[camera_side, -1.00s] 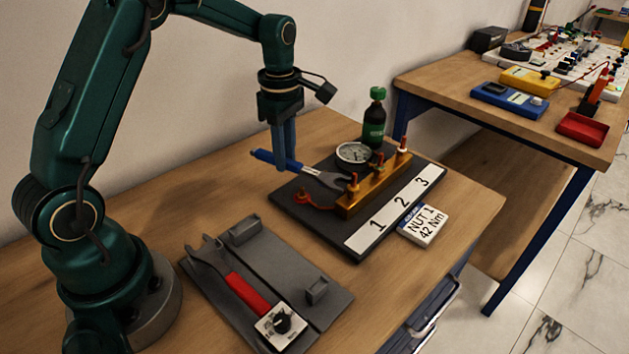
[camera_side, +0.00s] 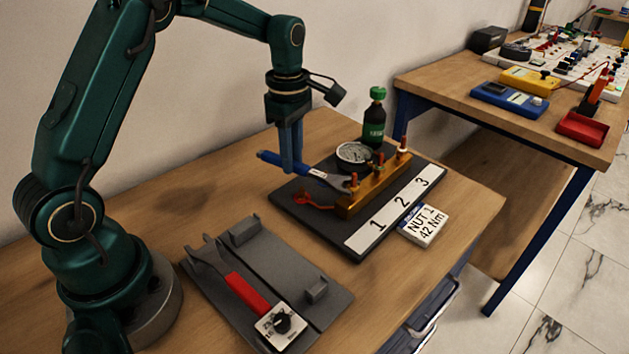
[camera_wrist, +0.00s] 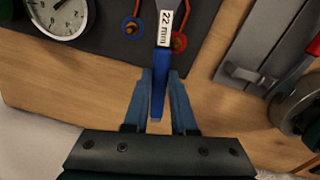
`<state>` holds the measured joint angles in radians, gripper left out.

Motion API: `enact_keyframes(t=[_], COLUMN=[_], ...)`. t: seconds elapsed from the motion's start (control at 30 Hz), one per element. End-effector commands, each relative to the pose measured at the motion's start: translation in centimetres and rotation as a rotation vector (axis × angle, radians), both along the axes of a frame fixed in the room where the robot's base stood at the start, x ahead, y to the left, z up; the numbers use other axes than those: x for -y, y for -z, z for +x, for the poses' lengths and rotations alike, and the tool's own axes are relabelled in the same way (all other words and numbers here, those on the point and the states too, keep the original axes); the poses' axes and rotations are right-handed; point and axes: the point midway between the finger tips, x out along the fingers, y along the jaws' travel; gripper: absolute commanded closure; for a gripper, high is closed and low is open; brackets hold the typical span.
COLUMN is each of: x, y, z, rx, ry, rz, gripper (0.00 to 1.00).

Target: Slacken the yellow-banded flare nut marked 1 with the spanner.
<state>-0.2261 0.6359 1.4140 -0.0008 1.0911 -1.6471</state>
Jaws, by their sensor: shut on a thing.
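My gripper (camera_side: 291,168) is shut on the blue handle of the spanner (camera_side: 270,158), holding it roughly level above the dark base plate. In the wrist view, my gripper (camera_wrist: 159,82) has a finger on each side of the handle, and the spanner (camera_wrist: 165,30) bears a "22 mm" label. Its open jaw points right, at the nearest red-topped fitting (camera_side: 354,180) on the brass block (camera_side: 375,190), by the number 1. The jaw is at or against that fitting; whether it is seated around the nut is too small to tell. The yellow band cannot be made out.
A gauge (camera_side: 354,152) and a dark green-capped bottle (camera_side: 375,122) stand behind the block. A "NUT 1 42 Nm" sign (camera_side: 423,225) is at the plate's right edge. A grey tray (camera_side: 325,312) with a red-handled tool (camera_side: 248,292) lies in front.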

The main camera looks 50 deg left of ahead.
Motion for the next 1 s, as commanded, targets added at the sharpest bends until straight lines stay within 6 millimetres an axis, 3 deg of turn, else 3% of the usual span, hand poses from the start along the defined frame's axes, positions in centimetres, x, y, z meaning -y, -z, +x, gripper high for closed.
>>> enact_keyframes(t=[0.53, 0.57, 0.6, 0.63, 1.0], x=[0.56, 0.55, 0.55, 0.55, 0.54], y=[-0.01, -0.01, -0.01, -0.01, -0.02], z=[0.16, 0.16, 0.16, 0.16, 0.16], rx=[0.000, 0.000, 0.000, 0.000, 0.000], ry=[0.001, 0.001, 0.001, 0.000, 0.000], rz=[0.000, 0.000, 0.000, 0.000, 0.000], gripper=[1.00, 0.83, 0.99, 1.00, 1.00])
